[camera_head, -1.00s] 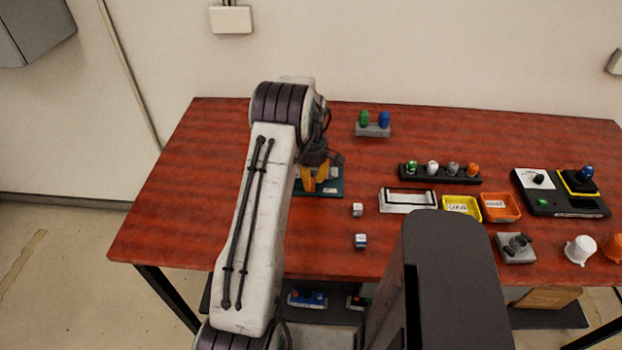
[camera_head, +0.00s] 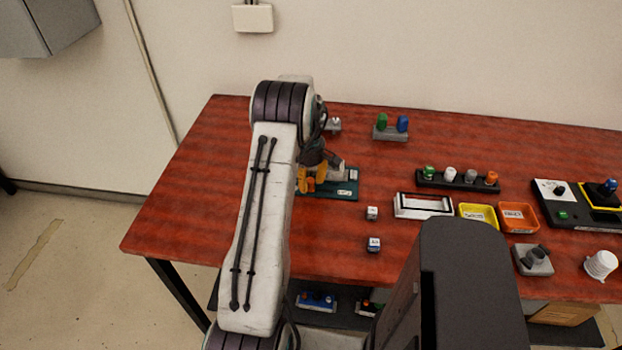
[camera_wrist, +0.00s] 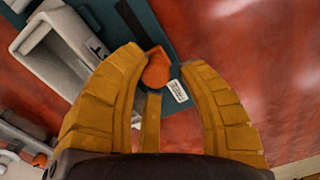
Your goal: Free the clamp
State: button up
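A teal base plate (camera_head: 345,190) with a pale grey fixture on it (camera_head: 337,171) lies on the left part of the table, partly hidden behind my arm. In the wrist view the teal plate (camera_wrist: 183,50) carries a white label, and the grey fixture (camera_wrist: 52,50) stands to the left. An orange rounded piece (camera_wrist: 156,68) shows between my fingertips; whether it is the clamp's handle I cannot tell. My gripper (camera_wrist: 163,62), with yellow fingers, is open around it, with gaps at the sides. In the head view my gripper (camera_head: 312,180) is at the plate's left side.
Two small cubes (camera_head: 372,213) (camera_head: 374,244) lie right of the plate. A white-framed tray (camera_head: 423,207), yellow bin (camera_head: 478,216) and orange bin (camera_head: 518,218) stand further right. A peg rack (camera_head: 457,179) and a green-and-blue peg holder (camera_head: 391,132) are behind. The table's front left is clear.

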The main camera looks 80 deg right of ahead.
aim_at(309, 180)
jog(key=shift+d+r, duration=0.1)
jog(key=shift+r, duration=0.6)
notch_tip(309, 180, up, 11)
jog(key=shift+f, duration=0.15)
dwell(0.8)
